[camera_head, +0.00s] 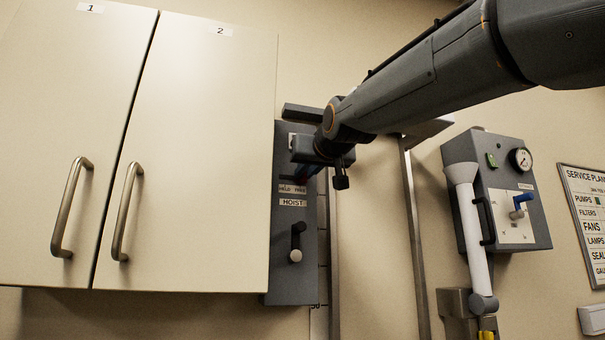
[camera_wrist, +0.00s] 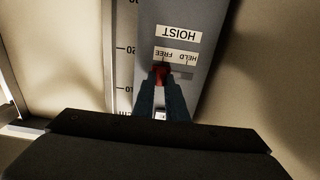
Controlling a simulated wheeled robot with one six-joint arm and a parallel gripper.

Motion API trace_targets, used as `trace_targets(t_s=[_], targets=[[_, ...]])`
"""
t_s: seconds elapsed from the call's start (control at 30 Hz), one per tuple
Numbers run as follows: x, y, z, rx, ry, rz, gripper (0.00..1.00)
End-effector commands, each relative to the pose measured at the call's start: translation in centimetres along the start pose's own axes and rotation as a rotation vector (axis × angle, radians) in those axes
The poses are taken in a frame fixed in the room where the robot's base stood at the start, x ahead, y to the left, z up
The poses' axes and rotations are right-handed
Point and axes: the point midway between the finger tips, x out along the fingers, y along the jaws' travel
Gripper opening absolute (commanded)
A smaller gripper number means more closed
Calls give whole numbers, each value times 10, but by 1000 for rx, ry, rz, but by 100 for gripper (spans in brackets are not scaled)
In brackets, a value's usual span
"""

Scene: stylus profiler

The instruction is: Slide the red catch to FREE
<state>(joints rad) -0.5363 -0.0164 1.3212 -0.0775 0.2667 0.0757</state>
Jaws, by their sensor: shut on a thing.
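The red catch (camera_wrist: 160,72) sits between the tips of my gripper (camera_wrist: 160,84) in the wrist view, with the jaws shut on it. That view is upside down, and the catch lies at the left end of the HELD/FREE label (camera_wrist: 178,56), by the word FREE. In the head view my gripper (camera_head: 308,174) reaches the upper part of the grey hoist panel (camera_head: 290,245), just above the same label (camera_head: 292,189). There the gripper mostly hides the catch.
A black lever with a pale knob (camera_head: 296,255) is below the HOIST label (camera_head: 293,203). A cabinet with two doors (camera_head: 190,150) stands close left of the panel. A vertical rail (camera_head: 415,240) and a grey gauge box (camera_head: 500,190) are to the right.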

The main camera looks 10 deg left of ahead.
Motion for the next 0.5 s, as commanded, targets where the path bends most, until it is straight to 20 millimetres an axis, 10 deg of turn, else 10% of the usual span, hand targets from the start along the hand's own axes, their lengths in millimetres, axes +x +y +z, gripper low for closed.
trace_targets(t_s=[0.13,0.5], targets=[[0,2,0,-1,1,4,31],[-1,-2,0,-1,0,-2,31]])
